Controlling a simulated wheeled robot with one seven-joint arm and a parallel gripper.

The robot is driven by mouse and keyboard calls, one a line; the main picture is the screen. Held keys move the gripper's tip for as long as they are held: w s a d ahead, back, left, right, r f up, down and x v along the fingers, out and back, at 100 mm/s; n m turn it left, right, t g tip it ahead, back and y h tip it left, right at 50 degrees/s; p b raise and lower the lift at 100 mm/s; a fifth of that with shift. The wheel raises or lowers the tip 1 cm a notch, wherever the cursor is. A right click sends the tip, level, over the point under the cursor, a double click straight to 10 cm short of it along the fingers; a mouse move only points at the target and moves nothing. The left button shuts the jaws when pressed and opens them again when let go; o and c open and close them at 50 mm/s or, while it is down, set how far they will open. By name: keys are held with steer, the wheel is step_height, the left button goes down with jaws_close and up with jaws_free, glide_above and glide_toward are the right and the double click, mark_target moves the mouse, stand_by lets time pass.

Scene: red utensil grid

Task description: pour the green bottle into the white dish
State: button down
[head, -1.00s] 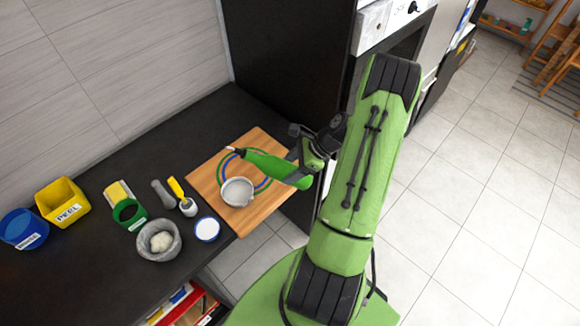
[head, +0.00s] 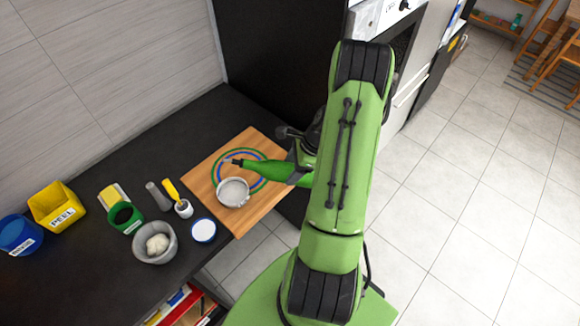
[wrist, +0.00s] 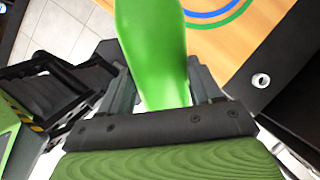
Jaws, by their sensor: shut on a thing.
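The green bottle (head: 268,172) is in my gripper (head: 292,170), which is shut on its thick end. The bottle lies almost level above the wooden board, its dark neck pointing left. In the wrist view the bottle (wrist: 152,45) runs up between the fingers of my gripper (wrist: 160,85), and its neck is out of the picture. The white dish (head: 233,192) is a round, greyish-white bowl on the board, below and left of the bottle in the head view. The bottle's neck shows just above the dish's far rim. No liquid is visible.
The wooden board (head: 205,178) with blue and green rings lies at the counter's end. Left of it stand a small white-topped pot (head: 204,230), a grey bowl with a pale lump (head: 140,247), a green cup (head: 112,222), a yellow bin (head: 42,207) and a blue bin (head: 12,226).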

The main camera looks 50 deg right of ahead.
stand_by(0.3)
steer(key=shift+s+d+f+g+h, duration=0.15)
steer(key=shift+f+g+h, duration=0.15)
steer(key=shift+g+h, duration=0.15)
steer(key=shift+d, duration=0.1)
